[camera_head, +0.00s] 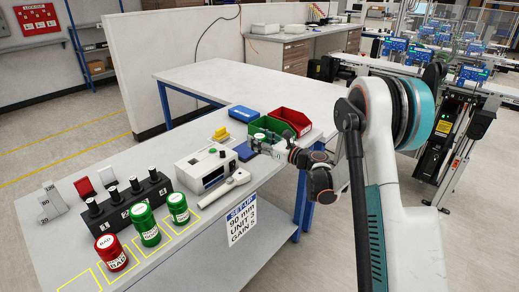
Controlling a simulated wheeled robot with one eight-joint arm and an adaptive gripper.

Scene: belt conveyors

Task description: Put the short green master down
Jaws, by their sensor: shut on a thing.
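My gripper (267,144) is over the bench at its right part, just in front of the green bin. It is shut on a small pale and green piece (257,139), which I take to be the short green master. The fingers cover much of it, and I cannot tell whether it touches the bench. A red canister marked BAD (111,254) and two green canisters (146,227) (178,208) stand upright on the left part of the bench, by yellow outlines.
A grey instrument (205,170) with a pale handheld probe (224,189) lies left of my gripper. A black block with several plugs (125,205) stands behind the canisters. Green (268,124) and red (291,120) bins and a blue box (243,113) are behind the gripper. An empty yellow outline (82,280) is at front left.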

